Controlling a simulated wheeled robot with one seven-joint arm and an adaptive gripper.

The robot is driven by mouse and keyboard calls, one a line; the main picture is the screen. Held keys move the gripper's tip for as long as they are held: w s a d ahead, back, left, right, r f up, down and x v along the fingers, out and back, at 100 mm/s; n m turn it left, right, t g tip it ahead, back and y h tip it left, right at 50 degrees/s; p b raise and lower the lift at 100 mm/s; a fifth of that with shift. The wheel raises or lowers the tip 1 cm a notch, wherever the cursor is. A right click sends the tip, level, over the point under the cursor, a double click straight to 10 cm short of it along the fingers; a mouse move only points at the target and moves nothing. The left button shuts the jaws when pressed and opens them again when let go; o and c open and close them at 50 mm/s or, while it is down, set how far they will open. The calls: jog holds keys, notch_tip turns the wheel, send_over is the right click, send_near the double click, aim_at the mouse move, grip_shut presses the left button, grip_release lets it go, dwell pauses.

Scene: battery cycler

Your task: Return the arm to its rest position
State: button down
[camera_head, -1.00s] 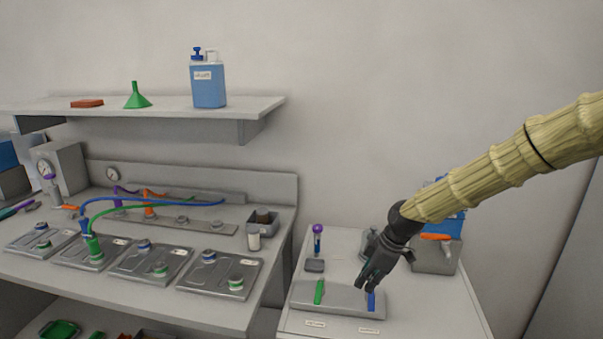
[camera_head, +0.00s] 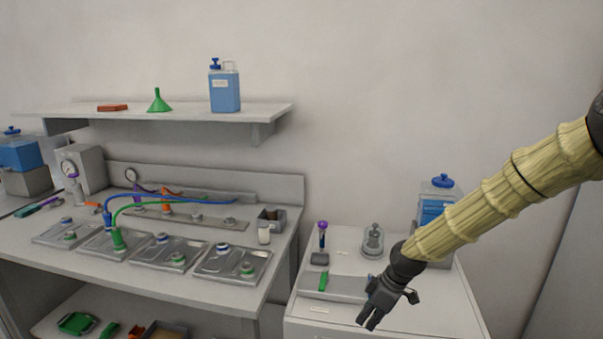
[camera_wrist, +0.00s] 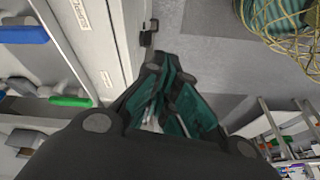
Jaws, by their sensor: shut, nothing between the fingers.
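My gripper (camera_head: 368,316) is shut and empty. In the head view it points down and hangs in front of the grey tray (camera_head: 345,288) on the right-hand white cabinet. A green-handled item (camera_head: 323,281) lies on the tray's left part. My gripper and arm cover the tray's right part in the head view. In the wrist view the shut fingers (camera_wrist: 150,122) are over the grey floor beside the cabinet's front. A blue-handled item (camera_wrist: 22,34) and the green one (camera_wrist: 70,100) show on the tray at the left.
The white cabinet (camera_head: 420,315) also bears a glass dome jar (camera_head: 373,240), a purple-topped tool (camera_head: 322,236) and a blue-filled container (camera_head: 437,208) behind my arm. The left bench (camera_head: 130,275) holds several metal plates with hoses. The grey floor (camera_wrist: 205,75) shows in the wrist view.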

jog(key=s+a+f+m, duration=0.2)
jog(key=s+f+m, duration=0.5)
jog(key=s+f, duration=1.2)
jog(key=s+d+f+m+h, duration=0.1)
jog(key=s+d+f+m, duration=0.1)
jog(key=s, duration=0.5)
jog(key=s+d+f+m+h, duration=0.1)
jog(key=s+d+f+m, duration=0.1)
jog(key=s, duration=0.6)
jog(key=s+d+f+m+h, duration=0.1)
jog(key=s+d+f+m, duration=0.1)
jog(key=s, duration=0.5)
jog(key=shift+s+d+f+m+g+h, duration=0.3)
jog(key=shift+s+d+f+g+h, duration=0.1)
jog(key=shift+d+f, duration=0.2)
jog(key=shift+w+a, duration=0.1)
